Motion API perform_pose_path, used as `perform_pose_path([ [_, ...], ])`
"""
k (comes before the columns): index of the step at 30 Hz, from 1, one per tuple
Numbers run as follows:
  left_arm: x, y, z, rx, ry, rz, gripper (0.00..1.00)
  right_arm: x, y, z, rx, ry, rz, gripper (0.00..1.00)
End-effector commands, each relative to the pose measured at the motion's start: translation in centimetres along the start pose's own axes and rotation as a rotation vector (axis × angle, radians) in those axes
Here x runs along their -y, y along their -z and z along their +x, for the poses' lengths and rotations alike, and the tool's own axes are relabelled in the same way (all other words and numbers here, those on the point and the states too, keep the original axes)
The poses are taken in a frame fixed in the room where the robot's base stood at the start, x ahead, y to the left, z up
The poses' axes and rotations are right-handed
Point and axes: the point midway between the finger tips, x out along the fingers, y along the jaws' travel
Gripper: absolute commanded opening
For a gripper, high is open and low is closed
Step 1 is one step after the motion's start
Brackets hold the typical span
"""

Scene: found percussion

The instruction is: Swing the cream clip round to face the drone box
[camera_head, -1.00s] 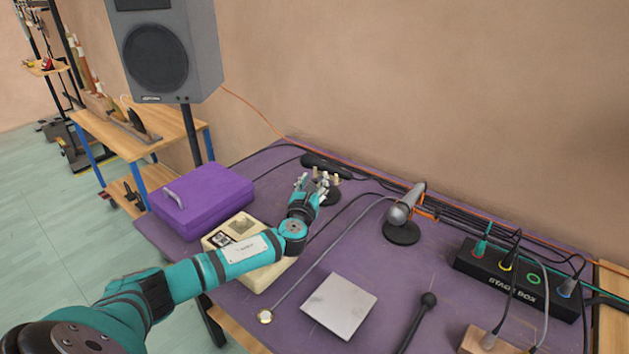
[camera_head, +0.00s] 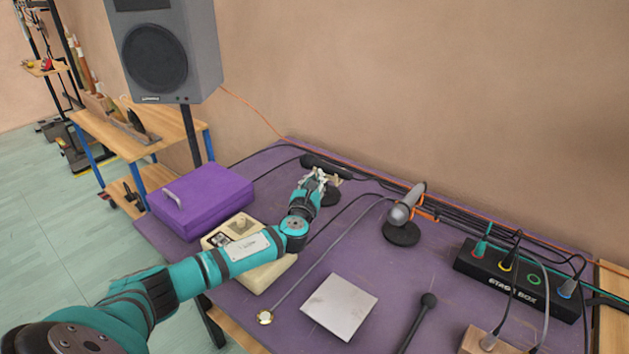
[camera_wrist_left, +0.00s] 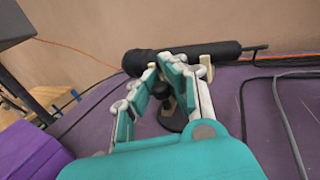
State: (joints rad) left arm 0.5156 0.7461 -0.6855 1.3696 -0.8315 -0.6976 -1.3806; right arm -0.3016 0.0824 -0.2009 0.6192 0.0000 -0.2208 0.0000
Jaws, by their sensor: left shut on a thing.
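The cream clip (camera_head: 331,178) sits on a small stand with a round black base (camera_head: 330,197) near the back of the purple table. My left gripper (camera_head: 316,177) is at the clip and shut on it, its fingers partly hiding it. In the left wrist view, the fingers (camera_wrist_left: 167,78) close over the stand, and a cream part (camera_wrist_left: 205,66) shows beyond them. The clip's exact facing is hard to tell. A cream box with a dark panel, apparently the drone box (camera_head: 268,276), lies nearer, partly behind my left forearm. My right gripper is not in view.
A black bar (camera_head: 318,160) lies close behind the clip. A purple case (camera_head: 205,200) is to the left. A microphone on a stand (camera_head: 402,232), cables and a black stage box (camera_head: 520,281) are to the right. A pale square plate (camera_head: 340,305) lies in front.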

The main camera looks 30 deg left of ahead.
Motion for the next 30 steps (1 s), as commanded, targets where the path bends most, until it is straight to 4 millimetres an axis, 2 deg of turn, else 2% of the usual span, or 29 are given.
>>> perform_pose_path([
  [17, 0.3, 0.5, -0.3, -0.009, -0.024, 0.002, 0.0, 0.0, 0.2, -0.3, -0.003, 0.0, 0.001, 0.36],
  [30, 1.8, 0.7, -0.5, -0.013, -0.196, 0.001, 0.0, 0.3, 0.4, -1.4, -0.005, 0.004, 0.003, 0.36],
])
